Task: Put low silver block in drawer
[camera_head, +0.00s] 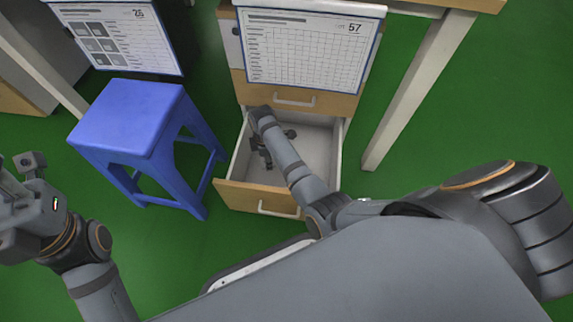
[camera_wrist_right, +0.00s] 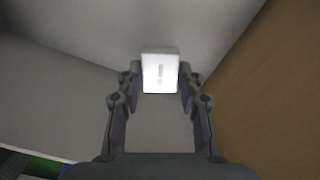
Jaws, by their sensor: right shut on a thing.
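The drawer (camera_head: 325,165) is pulled open below the desk, with a pale interior and a wooden front. My right arm reaches down into it, and my right gripper (camera_head: 264,158) is inside the drawer, towards its left side. In the right wrist view my right gripper (camera_wrist_right: 159,90) is shut on the low silver block (camera_wrist_right: 160,72), a small pale block with dark marking, held between the fingertips. The block is hidden in the head view. My left gripper (camera_head: 22,185) is at the left edge, away from the drawer; its finger opening is unclear.
A blue stool (camera_head: 135,115) stands left of the drawer. A clipboard with a printed sheet (camera_head: 305,50) hangs above the drawer, and another sheet (camera_head: 118,35) is at upper left. A pale desk leg (camera_head: 420,90) stands at right. Green floor is clear around the stool.

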